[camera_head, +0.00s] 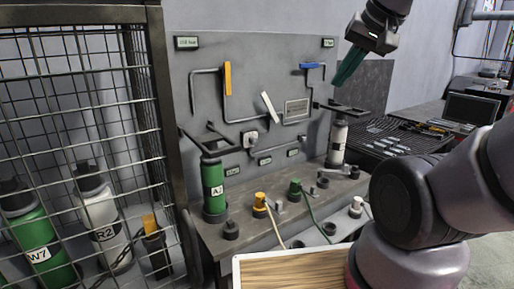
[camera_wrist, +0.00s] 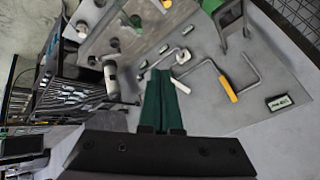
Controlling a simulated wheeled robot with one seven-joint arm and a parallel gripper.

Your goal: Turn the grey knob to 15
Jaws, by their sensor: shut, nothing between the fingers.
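A small pale grey knob-like fitting (camera_head: 250,139) sits low on the middle of the upright grey panel (camera_head: 205,60). It seems to show also in the wrist view (camera_wrist: 182,56), above a white lever. I cannot read any scale or number on it, nor be sure that it is the grey knob. My gripper (camera_head: 339,83) has green fingers, shut and empty. It hangs in front of the panel's upper right corner, apart from the fitting. In the wrist view the fingers (camera_wrist: 159,72) point up the picture, towards the panel and bench.
The panel carries pipes with yellow (camera_head: 227,78), white (camera_head: 268,107) and blue (camera_head: 312,66) levers. Bottles, green (camera_head: 215,183) and white (camera_head: 337,142), stand on the bench (camera_head: 210,240) below. A wire cage (camera_head: 155,120) is at left, a dark tool tray (camera_head: 385,137) at right.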

